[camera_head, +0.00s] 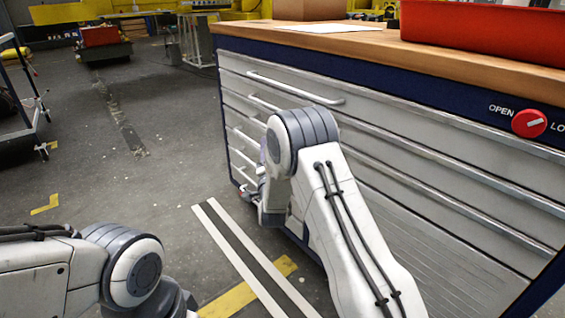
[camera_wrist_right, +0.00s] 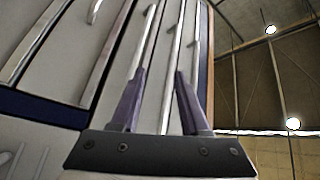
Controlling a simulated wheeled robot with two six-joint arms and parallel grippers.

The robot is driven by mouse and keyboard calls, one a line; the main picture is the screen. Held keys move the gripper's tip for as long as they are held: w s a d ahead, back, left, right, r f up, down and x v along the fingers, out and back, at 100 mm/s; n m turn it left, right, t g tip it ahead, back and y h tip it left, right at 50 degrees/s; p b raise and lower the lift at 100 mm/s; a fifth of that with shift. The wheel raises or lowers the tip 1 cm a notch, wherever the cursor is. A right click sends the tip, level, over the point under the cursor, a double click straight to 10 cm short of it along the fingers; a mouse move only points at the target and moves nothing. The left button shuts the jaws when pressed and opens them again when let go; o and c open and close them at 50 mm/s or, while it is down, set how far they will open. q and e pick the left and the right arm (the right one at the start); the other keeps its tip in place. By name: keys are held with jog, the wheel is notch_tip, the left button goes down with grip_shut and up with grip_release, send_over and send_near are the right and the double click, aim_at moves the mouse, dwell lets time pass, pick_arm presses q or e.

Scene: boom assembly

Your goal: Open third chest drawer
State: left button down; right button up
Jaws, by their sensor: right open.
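The chest (camera_head: 430,110) has a grey front with several stacked drawers and long bar handles. The lower drawers' middles are hidden behind that arm. All visible drawers look shut. My right gripper (camera_wrist_right: 160,72) is open at the chest front, its two purple fingers pointing at the drawers. A bar handle (camera_wrist_right: 176,55) runs between the fingers in the wrist view; I cannot tell which drawer it belongs to, or whether a finger touches it. My left gripper is out of view.
A red knob (camera_head: 529,123) marked OPEN sits on the chest's blue frame at right. A red bin (camera_head: 485,35), a cardboard box (camera_head: 308,8) and paper (camera_head: 330,28) lie on the wooden top. A cart (camera_head: 22,100) stands far left.

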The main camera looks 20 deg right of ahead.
jog(key=d+f+m+t+h+b, duration=0.1)
jog(key=d+f+m+h+b, duration=0.15)
jog(key=d+f, duration=0.2)
pick_arm(q)
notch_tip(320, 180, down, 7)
jog(key=b, duration=0.3)
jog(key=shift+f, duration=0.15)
pick_arm(e)
jog(key=shift+n, duration=0.25)
jog(key=x, duration=0.9)
jog(key=shift+r, duration=0.35)
grip_shut()
